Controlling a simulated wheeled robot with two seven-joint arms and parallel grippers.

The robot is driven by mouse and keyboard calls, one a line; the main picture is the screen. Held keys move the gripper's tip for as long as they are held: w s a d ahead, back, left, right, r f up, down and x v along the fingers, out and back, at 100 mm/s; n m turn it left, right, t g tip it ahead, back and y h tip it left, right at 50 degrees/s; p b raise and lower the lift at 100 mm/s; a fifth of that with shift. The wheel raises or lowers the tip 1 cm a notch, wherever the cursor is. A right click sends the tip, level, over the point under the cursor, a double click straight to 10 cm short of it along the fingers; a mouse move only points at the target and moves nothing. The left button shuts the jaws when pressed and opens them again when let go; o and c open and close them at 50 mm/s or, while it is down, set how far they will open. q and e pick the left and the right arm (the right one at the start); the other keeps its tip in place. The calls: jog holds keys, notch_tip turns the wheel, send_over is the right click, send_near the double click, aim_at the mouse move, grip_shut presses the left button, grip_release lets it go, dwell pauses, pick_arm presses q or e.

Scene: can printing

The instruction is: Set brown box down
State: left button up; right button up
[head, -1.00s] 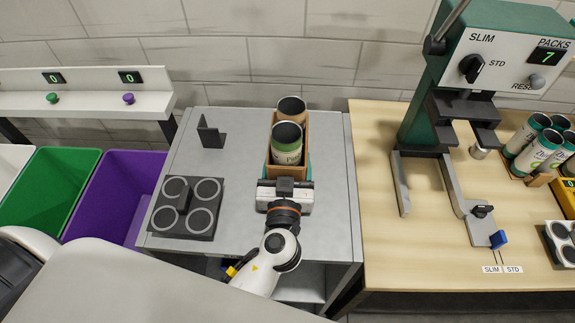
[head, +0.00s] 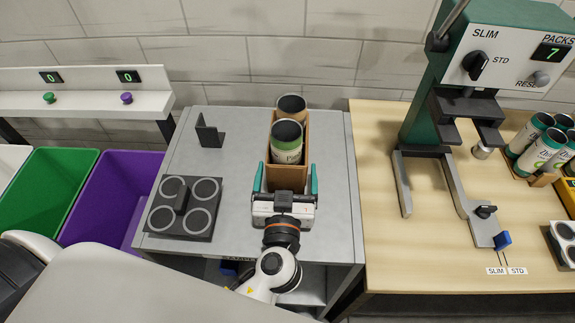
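The brown box (head: 287,177) stands on the grey table (head: 237,180), with its long side running away from me. Two open-topped cans are in it: a white and green one (head: 287,147) in front and a brown-rimmed one (head: 291,104) behind. My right gripper (head: 286,180) is at the box's near end. Its two teal fingers are spread apart, one on each side of the near end, with a visible gap to the box. My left gripper is out of view; only a pale arm part shows at lower left.
A dark four-ring tray (head: 184,208) and a small black bracket (head: 209,131) are left of the box. Green (head: 45,205) and purple (head: 115,200) bins stand further left. On the wooden table, right, are a green press (head: 450,90) and several cans (head: 540,145).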

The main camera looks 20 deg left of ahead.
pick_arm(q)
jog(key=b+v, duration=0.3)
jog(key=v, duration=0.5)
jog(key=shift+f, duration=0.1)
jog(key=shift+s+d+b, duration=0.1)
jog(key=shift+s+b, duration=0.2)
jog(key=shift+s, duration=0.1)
